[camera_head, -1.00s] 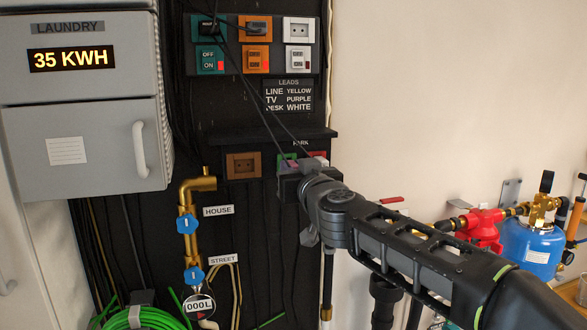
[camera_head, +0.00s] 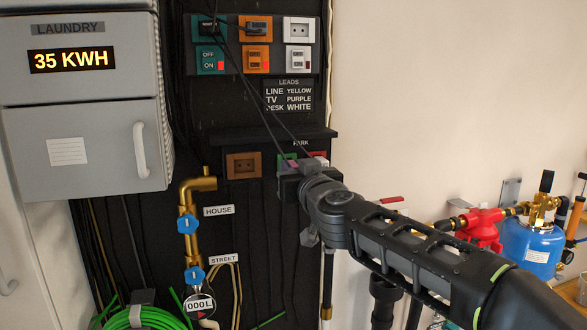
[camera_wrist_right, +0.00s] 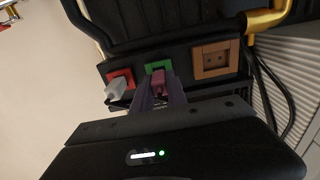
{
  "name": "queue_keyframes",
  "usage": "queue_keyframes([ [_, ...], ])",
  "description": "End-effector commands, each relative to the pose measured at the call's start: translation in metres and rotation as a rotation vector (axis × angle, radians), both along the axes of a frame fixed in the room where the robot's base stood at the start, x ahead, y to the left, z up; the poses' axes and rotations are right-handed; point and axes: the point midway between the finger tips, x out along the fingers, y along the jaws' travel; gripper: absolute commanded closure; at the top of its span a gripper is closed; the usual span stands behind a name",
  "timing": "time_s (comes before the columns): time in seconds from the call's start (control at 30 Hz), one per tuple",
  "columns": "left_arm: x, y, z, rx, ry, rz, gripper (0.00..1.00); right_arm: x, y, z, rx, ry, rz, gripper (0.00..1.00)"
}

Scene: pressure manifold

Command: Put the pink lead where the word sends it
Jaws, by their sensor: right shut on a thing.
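The pink lead's plug (camera_wrist_right: 158,82) is at the green park socket (camera_wrist_right: 158,67), between my right gripper's fingers (camera_wrist_right: 159,97); I cannot tell how deep it sits. In the head view my right gripper (camera_head: 290,172) is shut on it at the park row, hiding much of the plug and socket. A leads sign (camera_head: 288,96) reads LINE YELLOW, TV PURPLE, DESK WHITE. My left gripper is out of view.
A white plug (camera_wrist_right: 116,90) is in the red park socket (camera_wrist_right: 121,74). The brown socket (camera_head: 243,166) is empty. Dark cables hang across the panel. A grey laundry cabinet (camera_head: 85,125) showing 35 KWH stands left; brass piping (camera_head: 185,200) rises below.

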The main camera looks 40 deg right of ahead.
Motion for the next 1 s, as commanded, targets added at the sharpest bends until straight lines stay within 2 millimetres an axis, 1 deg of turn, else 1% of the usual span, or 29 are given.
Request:
queue_keyframes([
  [0.1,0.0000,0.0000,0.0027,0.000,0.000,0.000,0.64,-0.0001,-0.0004,0.0007,0.000,0.000,-0.001,1.00],
  [0.47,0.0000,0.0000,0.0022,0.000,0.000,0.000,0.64,0.0002,-0.0002,0.0000,0.000,0.000,0.000,1.00],
  [1.0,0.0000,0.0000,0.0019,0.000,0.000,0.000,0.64,0.0072,-0.0027,0.0001,0.001,0.000,0.000,1.00],
])
